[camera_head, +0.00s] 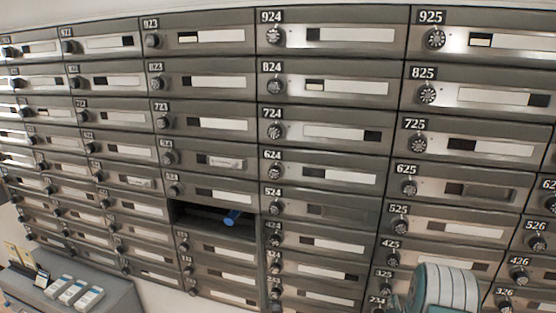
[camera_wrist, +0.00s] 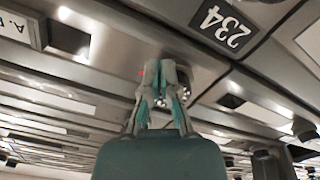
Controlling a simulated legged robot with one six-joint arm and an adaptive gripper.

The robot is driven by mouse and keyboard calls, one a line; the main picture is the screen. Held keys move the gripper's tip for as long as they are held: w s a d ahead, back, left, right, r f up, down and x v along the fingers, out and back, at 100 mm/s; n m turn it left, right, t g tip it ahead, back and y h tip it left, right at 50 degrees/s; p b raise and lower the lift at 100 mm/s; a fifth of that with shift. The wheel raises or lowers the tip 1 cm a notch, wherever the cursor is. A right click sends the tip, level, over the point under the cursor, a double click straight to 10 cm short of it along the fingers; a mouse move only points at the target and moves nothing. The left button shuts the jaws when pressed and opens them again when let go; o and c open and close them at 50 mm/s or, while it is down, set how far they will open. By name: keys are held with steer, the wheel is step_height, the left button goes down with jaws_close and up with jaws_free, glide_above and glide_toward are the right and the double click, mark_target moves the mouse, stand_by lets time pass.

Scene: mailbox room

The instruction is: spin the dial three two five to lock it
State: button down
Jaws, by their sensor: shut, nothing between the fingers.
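The label of box 325 (camera_head: 385,284) shows low in the head view, at the left edge of my teal and grey arm. The arm hides much of that box, and I cannot make out its dial clearly. I cannot tell whether the fingers touch the box front or any dial.
Rows of grey mailboxes with dials fill the wall. One compartment (camera_head: 205,219) below 524's row on the left is open, with a blue object (camera_head: 232,217) in it. A grey counter (camera_head: 110,300) with small white boxes (camera_head: 74,291) stands at lower left.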

steer(key=shift+w+a+r, duration=0.15)
steer(key=shift+a+r, duration=0.1)
stand_by(0.9)
steer(key=shift+w+a+f, duration=0.1)
steer(key=shift+a+f, duration=0.3)
steer(key=shift+a, duration=0.05)
steer(key=shift+w+a+f, duration=0.15)
steer(key=shift+a, duration=0.35)
stand_by(0.5)
steer(key=shift+f, duration=0.1)
steer(key=shift+f, duration=0.3)
steer(key=v, duration=0.6)
steer(key=shift+d, duration=0.1)
